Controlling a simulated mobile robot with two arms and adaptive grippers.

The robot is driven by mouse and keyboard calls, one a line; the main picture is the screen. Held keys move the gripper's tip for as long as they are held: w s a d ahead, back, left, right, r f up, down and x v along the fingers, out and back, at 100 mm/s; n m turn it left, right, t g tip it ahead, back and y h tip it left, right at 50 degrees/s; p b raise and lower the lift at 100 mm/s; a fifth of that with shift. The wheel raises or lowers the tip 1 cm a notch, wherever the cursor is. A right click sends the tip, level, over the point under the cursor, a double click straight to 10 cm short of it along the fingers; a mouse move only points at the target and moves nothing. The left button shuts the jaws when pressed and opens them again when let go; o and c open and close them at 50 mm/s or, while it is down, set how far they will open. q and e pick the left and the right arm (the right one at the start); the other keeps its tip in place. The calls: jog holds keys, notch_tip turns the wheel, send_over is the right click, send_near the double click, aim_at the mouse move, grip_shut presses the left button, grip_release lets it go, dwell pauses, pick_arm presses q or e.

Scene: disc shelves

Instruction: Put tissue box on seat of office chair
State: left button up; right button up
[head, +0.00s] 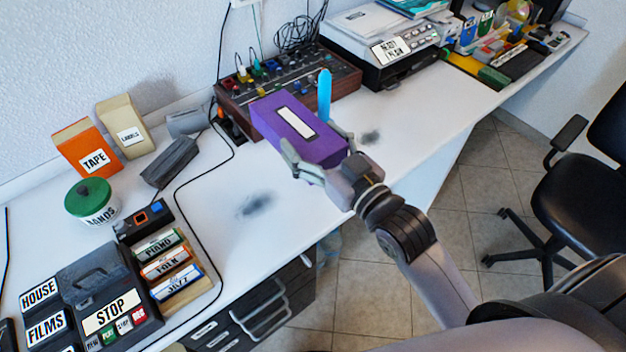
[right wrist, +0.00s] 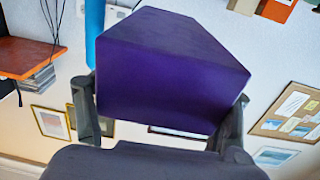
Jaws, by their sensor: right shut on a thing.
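The tissue box, purple with a white slot on top (head: 291,115), is held above the white desk in the head view. My right gripper (head: 318,158) is shut on it, with a finger on each side of its near end. In the right wrist view the purple box (right wrist: 165,85) fills the middle, between the two fingers of the right gripper (right wrist: 157,118). The black office chair (head: 575,200) stands on the floor at the right of the head view; its seat is partly visible. My left gripper is not in view.
The white desk (head: 215,205) runs along the wall. A mixer (head: 290,78) and a printer (head: 385,48) stand behind the box, with a blue upright object (head: 324,95) close beside it. An orange tape box (head: 88,148) stands left. Tiled floor (head: 385,290) lies open before the chair.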

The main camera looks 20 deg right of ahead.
jog(key=shift+w+a+f, duration=0.15)
jog(key=shift+w+f, duration=0.05)
jog(key=shift+f, duration=0.15)
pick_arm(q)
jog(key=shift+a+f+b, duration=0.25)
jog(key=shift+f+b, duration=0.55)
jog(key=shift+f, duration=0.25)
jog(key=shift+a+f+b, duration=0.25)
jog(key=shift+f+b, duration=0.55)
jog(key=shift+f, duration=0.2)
pick_arm(e)
jog(key=shift+f, duration=9.75)
jog(key=shift+f, duration=0.15)
jog(key=o, duration=1.3)
